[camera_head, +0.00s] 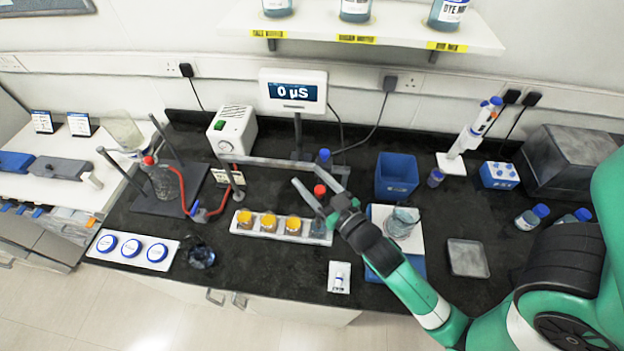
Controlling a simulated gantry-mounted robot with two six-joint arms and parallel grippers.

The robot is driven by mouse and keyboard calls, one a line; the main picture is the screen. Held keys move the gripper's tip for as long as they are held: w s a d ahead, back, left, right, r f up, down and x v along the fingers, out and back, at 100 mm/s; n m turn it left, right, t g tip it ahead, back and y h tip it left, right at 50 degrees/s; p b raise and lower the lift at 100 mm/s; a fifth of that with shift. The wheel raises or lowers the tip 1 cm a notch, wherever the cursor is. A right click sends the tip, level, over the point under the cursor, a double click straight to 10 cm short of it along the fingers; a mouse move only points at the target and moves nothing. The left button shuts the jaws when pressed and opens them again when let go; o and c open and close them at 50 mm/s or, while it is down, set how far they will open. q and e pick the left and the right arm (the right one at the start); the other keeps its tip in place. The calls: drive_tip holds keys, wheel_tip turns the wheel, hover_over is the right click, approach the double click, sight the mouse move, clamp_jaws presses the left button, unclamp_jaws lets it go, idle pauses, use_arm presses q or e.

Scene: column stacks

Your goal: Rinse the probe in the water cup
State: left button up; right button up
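My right gripper (307,176) reaches in from the lower right, over the right end of a white tray (240,228). Its two fingers are spread, with a small red-topped item (319,190) showing between them; a gap seems to remain beside it. This item may be the probe, but its lower part is hidden. A clear vessel (318,229) stands at the tray's right end, below the gripper, partly covered by it. A clear beaker (403,222) stands on a white pad to the right. I cannot tell which vessel is the water cup. My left gripper is not in view.
Several yellow-lidded jars (268,221) fill the tray. The meter display (293,91) reads 0 µS. A blue bin (396,176) stands behind the beaker. A stand with red tubing (176,178) is at left. A small white box (339,277) lies in front.

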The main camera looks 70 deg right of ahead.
drive_tip(key=shift+s, duration=0.1)
drive_tip(key=b+v, duration=0.1)
drive_tip(key=v, duration=0.2)
drive_tip(key=b+v, duration=0.2)
drive_tip(key=v, duration=0.1)
drive_tip(key=f+b+v, duration=0.1)
drive_tip(key=v, duration=0.2)
drive_tip(key=shift+a, duration=0.1)
drive_tip(key=shift+s+a+r+p, duration=0.15)
drive_tip(key=shift+s+r+p, duration=0.3)
drive_tip(key=shift+p, duration=0.2)
drive_tip(key=shift+s+a+r, duration=0.1)
drive_tip(key=shift+s+a, duration=0.3)
drive_tip(key=shift+s, duration=0.25)
drive_tip(key=shift+c, duration=0.3)
